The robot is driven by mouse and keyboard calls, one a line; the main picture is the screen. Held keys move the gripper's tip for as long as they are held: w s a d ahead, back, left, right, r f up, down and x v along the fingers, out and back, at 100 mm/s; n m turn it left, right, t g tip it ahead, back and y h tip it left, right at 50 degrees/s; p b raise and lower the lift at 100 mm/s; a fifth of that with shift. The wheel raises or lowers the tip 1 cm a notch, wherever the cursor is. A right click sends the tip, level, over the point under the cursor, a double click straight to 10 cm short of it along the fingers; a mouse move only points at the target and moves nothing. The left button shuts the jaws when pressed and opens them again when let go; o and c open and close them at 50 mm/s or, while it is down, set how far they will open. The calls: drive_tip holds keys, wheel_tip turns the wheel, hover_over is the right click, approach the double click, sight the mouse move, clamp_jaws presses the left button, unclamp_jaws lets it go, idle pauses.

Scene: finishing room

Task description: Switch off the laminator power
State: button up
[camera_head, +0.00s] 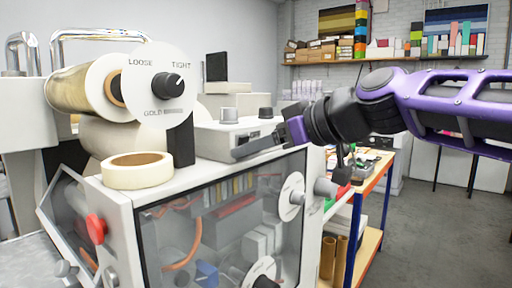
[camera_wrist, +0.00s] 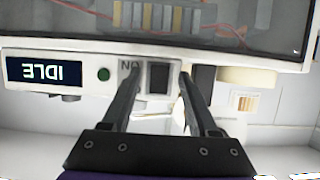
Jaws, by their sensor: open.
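The laminator (camera_head: 125,225) is a large white machine with a clear front window, a gold foil roll (camera_head: 82,90) and a tension dial. A control box (camera_head: 208,143) sits on its top. In the wrist view, which looks upside down, a dark rocker switch (camera_wrist: 159,78) with an "ON" label is on a white panel. A display reading IDLE (camera_wrist: 44,71) and a green button (camera_wrist: 103,74) are to its left. My gripper (camera_head: 243,150) is at the control box; in the wrist view its open fingers (camera_wrist: 157,84) straddle the switch. I cannot tell whether they touch the panel.
A roll of tape (camera_head: 138,178) lies on the machine's top and a red knob (camera_head: 96,229) is on its front corner. A shelved cart (camera_head: 372,185) with tools stands behind at the right. Open floor (camera_head: 430,245) lies at the right.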

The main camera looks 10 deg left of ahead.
clamp_jaws()
drive_tip(key=h+p, duration=0.1)
drive_tip(key=p, duration=0.1)
drive_tip(key=r+g+h+p, duration=0.1)
drive_tip(key=p, duration=0.2)
drive_tip(key=shift+a+h, duration=0.1)
drive_tip(key=shift+h, duration=0.2)
drive_tip(key=shift+f, duration=0.1)
unclamp_jaws()
